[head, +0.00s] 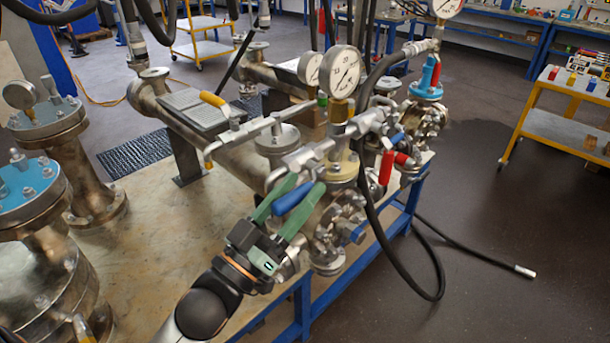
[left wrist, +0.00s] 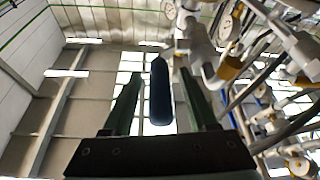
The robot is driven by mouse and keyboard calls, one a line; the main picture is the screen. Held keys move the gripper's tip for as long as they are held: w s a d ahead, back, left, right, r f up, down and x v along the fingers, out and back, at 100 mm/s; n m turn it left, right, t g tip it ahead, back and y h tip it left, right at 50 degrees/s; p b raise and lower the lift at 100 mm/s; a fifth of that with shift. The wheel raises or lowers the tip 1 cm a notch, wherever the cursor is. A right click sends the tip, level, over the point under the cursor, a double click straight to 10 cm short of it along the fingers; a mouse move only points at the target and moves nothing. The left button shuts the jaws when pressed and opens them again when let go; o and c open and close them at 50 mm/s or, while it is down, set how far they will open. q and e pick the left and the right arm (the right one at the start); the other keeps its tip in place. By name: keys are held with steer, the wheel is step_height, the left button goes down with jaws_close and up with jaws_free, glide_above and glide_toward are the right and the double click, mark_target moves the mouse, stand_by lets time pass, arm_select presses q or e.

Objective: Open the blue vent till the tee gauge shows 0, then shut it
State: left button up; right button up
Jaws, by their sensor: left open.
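The blue vent handle (head: 293,199) slants up on the near side of the valve cluster. My left gripper (head: 304,186) has its green fingers open, one on each side of the handle. In the left wrist view the blue handle (left wrist: 160,95) stands between the two fingers, with a visible gap on both sides. A round white-faced gauge (head: 344,71) stands upright above the cluster; its needle is too small to read surely. I cannot tell for sure that it is the tee gauge. My right gripper is not in view.
Red handles (head: 386,167) and another blue handle (head: 397,139) sit to the right of the vent. A yellow-tipped lever (head: 212,99) lies behind. A black hose (head: 440,285) hangs over the blue stand's edge to the floor.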

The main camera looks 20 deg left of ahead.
arm_select(q)
steer(key=shift+x, duration=0.95)
steer(key=shift+c, duration=0.3)
steer(key=c, duration=0.6)
jaws_close()
